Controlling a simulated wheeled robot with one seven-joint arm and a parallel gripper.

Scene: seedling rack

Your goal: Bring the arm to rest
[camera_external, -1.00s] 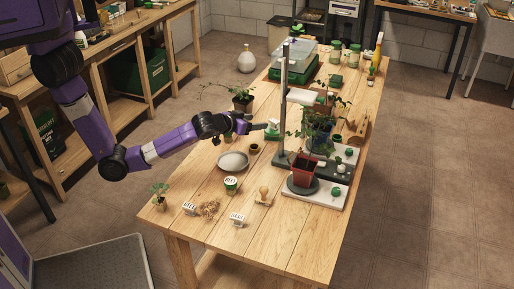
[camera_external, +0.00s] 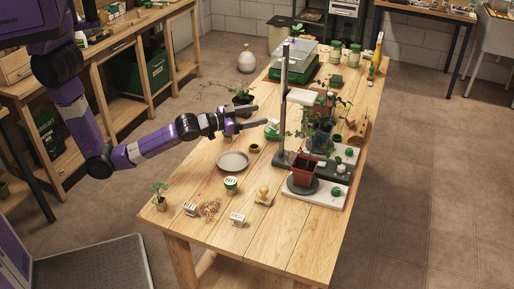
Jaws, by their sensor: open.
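My purple arm reaches in from the left over the wooden table (camera_external: 222,205). My gripper (camera_external: 250,116) is at its end, above the table's left side, with its two dark fingers apart and nothing visible between them. It points right, toward the grey upright post (camera_external: 283,110). A potted plant (camera_external: 243,95) stands just behind the gripper. A grey round dish (camera_external: 233,160) lies on the table in front of it.
A labelled cup (camera_external: 231,184), a small seedling (camera_external: 159,195), white label blocks (camera_external: 237,219) and a wooden stamp (camera_external: 264,195) stand near the front.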

